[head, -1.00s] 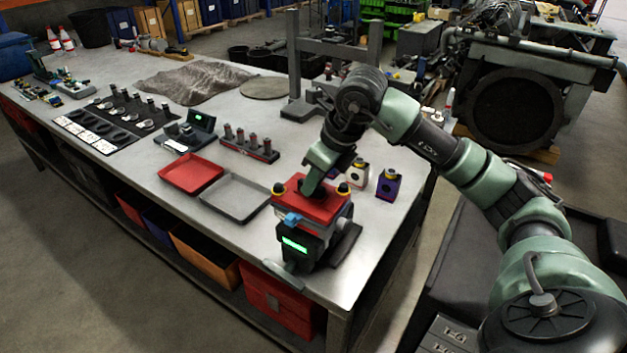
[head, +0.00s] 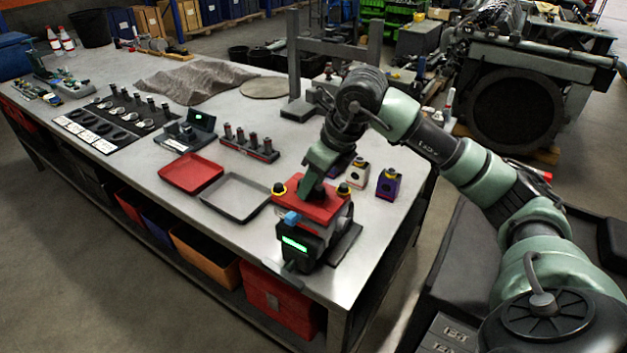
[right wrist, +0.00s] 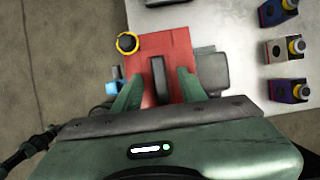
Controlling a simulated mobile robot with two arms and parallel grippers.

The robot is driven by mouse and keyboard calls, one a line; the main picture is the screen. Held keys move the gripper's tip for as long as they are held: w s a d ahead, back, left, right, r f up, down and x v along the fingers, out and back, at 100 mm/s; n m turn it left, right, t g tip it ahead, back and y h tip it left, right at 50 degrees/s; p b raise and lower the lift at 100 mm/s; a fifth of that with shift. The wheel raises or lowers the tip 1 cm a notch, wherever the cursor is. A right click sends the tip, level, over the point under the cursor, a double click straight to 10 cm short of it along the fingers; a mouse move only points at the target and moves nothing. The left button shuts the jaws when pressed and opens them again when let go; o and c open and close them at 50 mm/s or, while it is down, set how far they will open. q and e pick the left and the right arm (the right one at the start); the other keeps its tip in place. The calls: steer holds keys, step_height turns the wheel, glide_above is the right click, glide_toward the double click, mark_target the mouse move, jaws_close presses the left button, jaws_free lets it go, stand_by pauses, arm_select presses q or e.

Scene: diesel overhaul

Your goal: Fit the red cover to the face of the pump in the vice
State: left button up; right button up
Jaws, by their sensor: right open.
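The red cover (head: 300,208) lies flat on top of the pump held in the vice, near the table's front right corner. In the right wrist view the cover (right wrist: 168,45) carries a dark upright bar (right wrist: 158,80) in its middle. My right gripper (right wrist: 157,88) is open, with one finger on each side of that bar and gaps showing. In the head view my right gripper (head: 313,193) is low over the cover and hides part of it. The vice (head: 300,240) has a green-lit display on its front. The pump is mostly hidden. My left gripper is not in view.
A rack of grey cylinders (head: 249,145) stands farther back.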

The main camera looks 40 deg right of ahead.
steer(key=b+v, duration=0.1)
steer(key=v, duration=0.6)
steer(key=shift+s+r+b, duration=0.15)
steer(key=shift+r+b, duration=0.15)
steer(key=shift+r, duration=0.05)
